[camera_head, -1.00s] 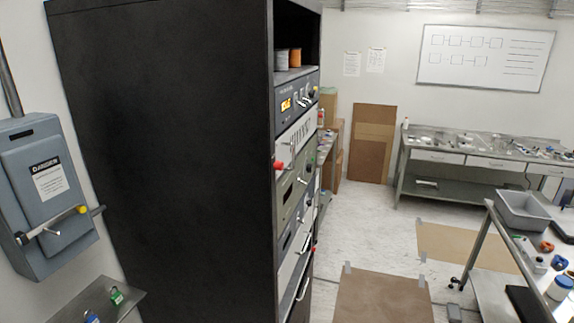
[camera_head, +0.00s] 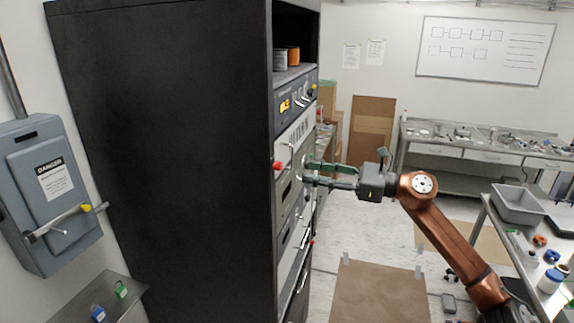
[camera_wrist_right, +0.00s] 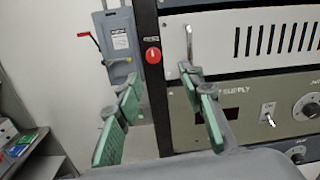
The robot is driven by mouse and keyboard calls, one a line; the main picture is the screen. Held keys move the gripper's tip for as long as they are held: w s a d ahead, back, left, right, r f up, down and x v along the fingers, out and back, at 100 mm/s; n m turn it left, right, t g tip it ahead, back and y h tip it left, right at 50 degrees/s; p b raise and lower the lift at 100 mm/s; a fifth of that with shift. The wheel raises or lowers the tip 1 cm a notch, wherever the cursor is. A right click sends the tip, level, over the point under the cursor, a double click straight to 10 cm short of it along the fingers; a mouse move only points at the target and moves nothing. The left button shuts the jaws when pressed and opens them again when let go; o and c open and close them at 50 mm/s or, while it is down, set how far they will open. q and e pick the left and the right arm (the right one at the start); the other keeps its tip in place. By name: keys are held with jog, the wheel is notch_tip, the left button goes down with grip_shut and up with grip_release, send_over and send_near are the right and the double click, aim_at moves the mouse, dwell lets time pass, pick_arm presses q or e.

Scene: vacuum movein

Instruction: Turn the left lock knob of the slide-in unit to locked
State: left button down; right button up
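The slide-in unit (camera_head: 297,135) is a white-fronted panel with a row of dark vent slots in the black rack; its panel also fills the upper right of the wrist view (camera_wrist_right: 230,42). Its left lock knob (camera_head: 277,165) is red and sits on the rack's front post. In the wrist view the knob (camera_wrist_right: 153,54) shows a small white mark, about upright; the label above is too small to read. My right gripper (camera_head: 308,172) is open and empty in front of the rack, right of the knob. In the wrist view the knob appears between and beyond its fingertips (camera_wrist_right: 161,76). My left gripper is not in view.
A metal handle (camera_wrist_right: 190,45) stands out from the panel near the right finger. A greenish unit with a switch (camera_wrist_right: 268,112) lies below. A grey danger box (camera_head: 50,190) hangs on the left wall. A cart with a grey bin (camera_head: 520,207) stands at right.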

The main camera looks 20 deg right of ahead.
aim_at(281, 166)
jog(key=shift+n, duration=0.5)
jog(key=x, duration=0.2)
jog(key=p+x, duration=0.1)
jog(key=x, duration=0.1)
jog(key=s+r+p+x, duration=0.1)
jog(key=x, duration=0.2)
jog(key=shift+a, duration=0.3)
jog(key=shift+w+a+f+p, duration=0.2)
jog(key=shift+w+a+p, duration=0.05)
jog(key=shift+w+p, duration=0.1)
jog(key=shift+c, duration=0.3)
grip_shut()
